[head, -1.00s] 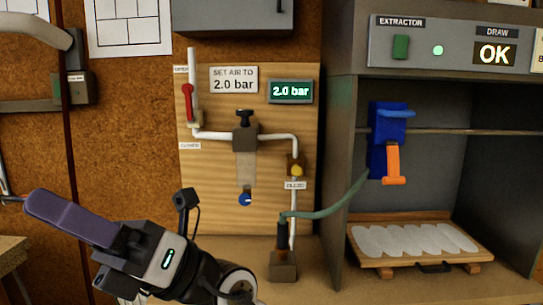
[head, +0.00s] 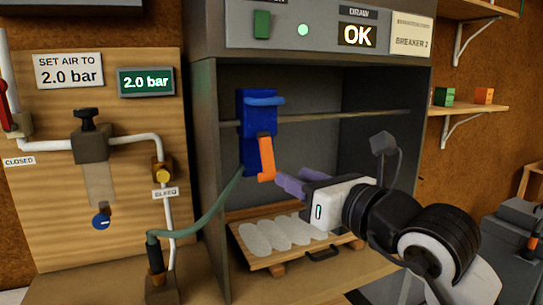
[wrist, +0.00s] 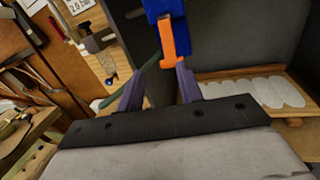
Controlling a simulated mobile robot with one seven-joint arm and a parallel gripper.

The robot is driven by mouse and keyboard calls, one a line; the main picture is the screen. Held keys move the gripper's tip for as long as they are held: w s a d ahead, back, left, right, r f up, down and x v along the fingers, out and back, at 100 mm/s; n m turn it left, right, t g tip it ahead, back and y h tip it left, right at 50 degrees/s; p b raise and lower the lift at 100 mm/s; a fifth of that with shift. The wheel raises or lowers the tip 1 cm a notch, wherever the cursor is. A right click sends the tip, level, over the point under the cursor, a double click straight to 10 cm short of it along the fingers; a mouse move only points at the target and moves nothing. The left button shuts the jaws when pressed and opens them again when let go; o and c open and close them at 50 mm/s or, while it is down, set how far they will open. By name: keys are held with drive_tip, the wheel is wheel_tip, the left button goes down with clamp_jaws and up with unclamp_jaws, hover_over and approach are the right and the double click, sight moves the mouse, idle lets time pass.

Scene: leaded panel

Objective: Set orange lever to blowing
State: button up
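The orange lever (head: 266,158) hangs down from the front of a blue block (head: 257,114) inside the extractor booth. It also shows in the wrist view (wrist: 175,40), ahead of the fingers. My gripper (head: 281,182) is just right of the lever's lower end in the head view. In the wrist view my gripper (wrist: 160,74) has its two purple fingers spread with a gap between them. The lever's lower end lies nearer the right fingertip there; I cannot tell whether they touch. Nothing is held.
A tray with several pale flat pieces (head: 265,237) lies below the lever. A green hose (head: 205,218) runs from the block to the left. The booth's left wall (head: 205,150) stands close. The gauge (head: 146,81) reads 2.0 bar and the extractor display (head: 358,35) reads OK.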

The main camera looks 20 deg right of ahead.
sight(270, 162)
drive_tip(key=shift+h, duration=0.4)
drive_tip(key=p+x, duration=0.1)
drive_tip(key=x, duration=0.3)
drive_tip(key=p+x, duration=0.2)
drive_tip(key=x, duration=0.2)
drive_tip(key=d+p+x, duration=0.1)
drive_tip(key=x, duration=0.3)
drive_tip(key=shift+w+d+p, duration=0.15)
drive_tip(key=shift+p, duration=0.2)
drive_tip(key=shift+w+f, duration=0.1)
drive_tip(key=shift+w, duration=0.5)
clamp_jaws()
